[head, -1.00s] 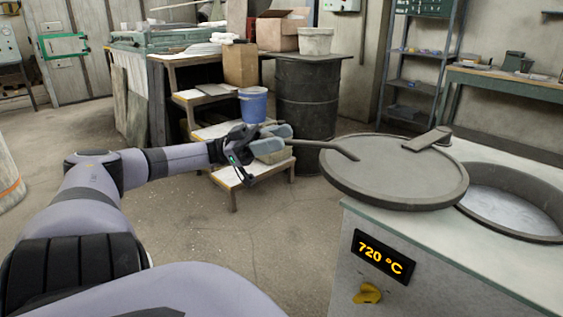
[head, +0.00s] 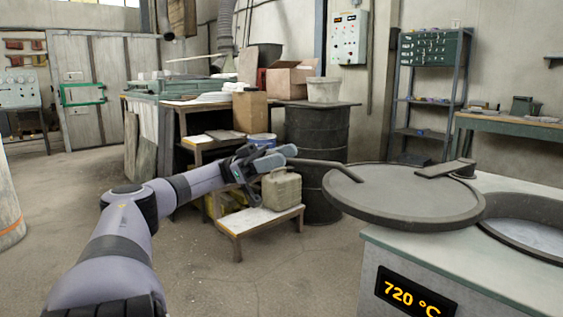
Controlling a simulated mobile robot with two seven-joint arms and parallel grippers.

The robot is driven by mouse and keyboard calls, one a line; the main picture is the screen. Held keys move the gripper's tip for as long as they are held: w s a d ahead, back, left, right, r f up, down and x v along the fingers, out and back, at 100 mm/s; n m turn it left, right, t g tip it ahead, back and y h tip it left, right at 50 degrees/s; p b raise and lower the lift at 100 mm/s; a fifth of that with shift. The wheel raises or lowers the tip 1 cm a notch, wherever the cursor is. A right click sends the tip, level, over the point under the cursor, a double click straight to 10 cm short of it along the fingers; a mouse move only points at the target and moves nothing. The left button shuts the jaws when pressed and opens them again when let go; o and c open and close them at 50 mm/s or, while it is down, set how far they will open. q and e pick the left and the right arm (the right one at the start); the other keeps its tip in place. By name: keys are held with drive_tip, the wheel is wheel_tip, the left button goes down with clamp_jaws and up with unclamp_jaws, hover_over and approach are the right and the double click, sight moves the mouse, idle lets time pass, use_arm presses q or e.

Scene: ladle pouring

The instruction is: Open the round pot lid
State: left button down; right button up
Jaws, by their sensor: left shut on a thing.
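The round grey pot lid (head: 400,196) lies to the left of the pot opening (head: 528,236), overhanging the left edge of the furnace top. Most of the opening shows, with a pale surface inside; its left edge is hidden by the lid. A thin bent handle rod (head: 322,164) runs left from the lid. My left gripper (head: 281,155) is shut on the end of this handle, left of the lid. A flat arm (head: 444,169) sits on the lid's far right part. My right gripper is out of view.
The furnace (head: 376,243) has a display (head: 415,293) reading 720 °C. Behind my left gripper are a step stand (head: 262,219) with a beige canister (head: 281,189) and a black drum (head: 317,135). The floor left of the furnace is clear.

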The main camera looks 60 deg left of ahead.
use_arm(q)
drive_tip(key=shift+r, duration=0.1)
drive_tip(key=c, duration=0.8)
unclamp_jaws()
drive_tip(key=shift+o, duration=0.6)
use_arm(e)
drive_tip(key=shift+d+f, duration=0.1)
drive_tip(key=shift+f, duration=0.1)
use_arm(q)
drive_tip(key=shift+r, duration=0.25)
wheel_tip(320, 180, up, 20)
drive_tip(key=p, duration=0.8)
drive_tip(key=shift+f, duration=0.25)
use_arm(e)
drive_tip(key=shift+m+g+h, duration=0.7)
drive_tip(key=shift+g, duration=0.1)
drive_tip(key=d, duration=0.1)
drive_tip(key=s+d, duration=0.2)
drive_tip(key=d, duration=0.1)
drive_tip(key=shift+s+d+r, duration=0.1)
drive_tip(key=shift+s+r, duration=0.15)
